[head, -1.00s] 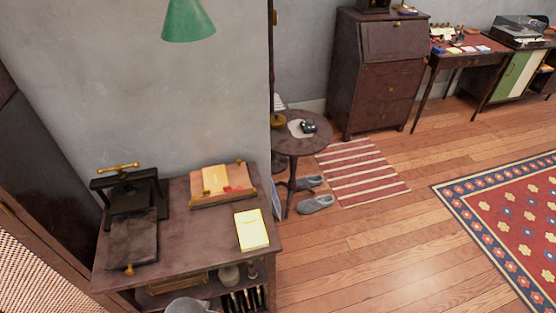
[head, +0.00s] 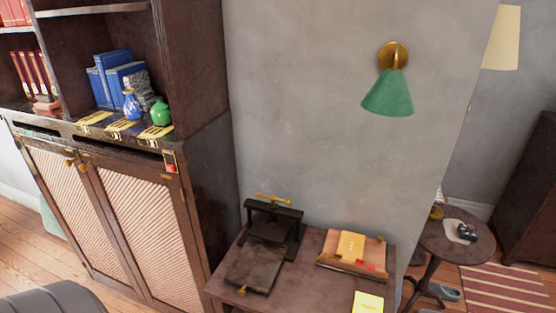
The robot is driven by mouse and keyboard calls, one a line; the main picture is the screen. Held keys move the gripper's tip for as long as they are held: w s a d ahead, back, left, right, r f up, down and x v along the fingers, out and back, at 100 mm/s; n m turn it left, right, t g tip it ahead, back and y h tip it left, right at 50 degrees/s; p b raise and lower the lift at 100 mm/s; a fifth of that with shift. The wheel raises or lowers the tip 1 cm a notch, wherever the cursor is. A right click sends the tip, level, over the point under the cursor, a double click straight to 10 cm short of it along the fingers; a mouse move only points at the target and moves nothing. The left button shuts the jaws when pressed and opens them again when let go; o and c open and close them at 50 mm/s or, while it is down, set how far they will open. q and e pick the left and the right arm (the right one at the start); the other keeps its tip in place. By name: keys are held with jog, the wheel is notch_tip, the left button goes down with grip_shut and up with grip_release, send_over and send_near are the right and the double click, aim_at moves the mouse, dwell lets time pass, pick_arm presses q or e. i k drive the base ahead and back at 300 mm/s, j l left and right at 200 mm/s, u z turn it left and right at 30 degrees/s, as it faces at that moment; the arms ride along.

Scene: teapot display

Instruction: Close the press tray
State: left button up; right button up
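The press (head: 272,219) stands on the dark wooden table at the lower middle of the head view. It has a black frame and a brass handle on top. Its flat dark tray (head: 255,268) sticks out from the frame toward the table's front edge, with a small brass knob (head: 241,290) at its front end. Neither of my grippers shows in the head view.
On the same table (head: 313,281) are a book on a wooden stand (head: 352,251) and a yellow booklet (head: 367,302). A tall cabinet (head: 120,215) stands left of the table. A green wall lamp (head: 388,95) hangs above. A round side table (head: 425,243) stands at the right.

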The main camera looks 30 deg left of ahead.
aim_at(256, 266)
jog(key=u, duration=1.35)
